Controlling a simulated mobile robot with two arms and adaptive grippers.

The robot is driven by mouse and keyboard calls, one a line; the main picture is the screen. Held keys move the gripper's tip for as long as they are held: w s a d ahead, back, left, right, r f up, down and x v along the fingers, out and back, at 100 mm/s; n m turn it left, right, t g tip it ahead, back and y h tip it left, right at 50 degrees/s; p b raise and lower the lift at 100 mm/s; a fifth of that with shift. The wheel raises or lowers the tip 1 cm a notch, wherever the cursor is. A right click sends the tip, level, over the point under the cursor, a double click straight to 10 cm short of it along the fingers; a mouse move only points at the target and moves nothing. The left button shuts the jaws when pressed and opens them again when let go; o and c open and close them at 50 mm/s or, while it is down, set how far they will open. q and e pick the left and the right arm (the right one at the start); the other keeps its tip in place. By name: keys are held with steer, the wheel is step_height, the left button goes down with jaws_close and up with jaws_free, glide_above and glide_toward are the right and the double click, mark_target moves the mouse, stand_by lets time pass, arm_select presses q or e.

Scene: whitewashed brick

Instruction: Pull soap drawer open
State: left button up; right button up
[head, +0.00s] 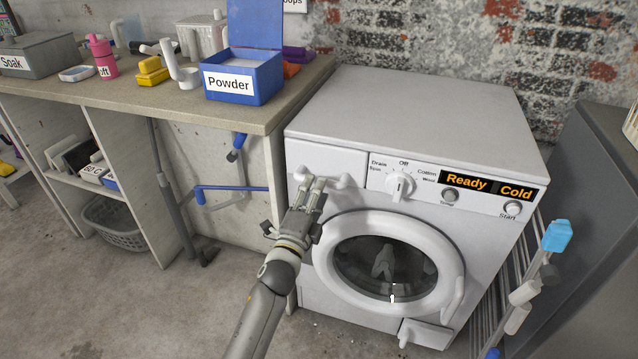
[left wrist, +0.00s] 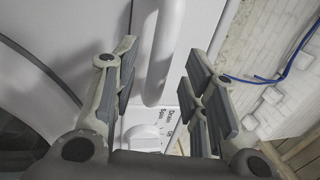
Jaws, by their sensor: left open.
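The white washing machine (head: 420,110) stands against the brick wall. Its soap drawer (head: 325,160) is at the top left of the front and looks flush with the panel. The drawer's white bar handle (head: 345,182) sticks out near its lower edge, partly hidden by my gripper. My left gripper (head: 318,186) is open at the handle. In the left wrist view, the handle (left wrist: 161,50) shows between the two spread fingers (left wrist: 160,75), with gaps on both sides; I cannot tell how deep it sits between them. My right gripper is in neither view.
The program dial (head: 399,187) sits right of the drawer, above the round door (head: 388,268), which is shut. A counter (head: 150,98) with a blue Powder box (head: 243,84) stands close on the left. A drying rack (head: 520,270) stands on the right.

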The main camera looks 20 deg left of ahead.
arm_select(q)
steer(key=shift+w+r, duration=0.15)
steer(key=shift+w, duration=0.75)
steer(key=shift+w+r, duration=0.15)
steer(key=shift+w, duration=0.7)
steer(key=shift+c, duration=0.2)
jaws_close()
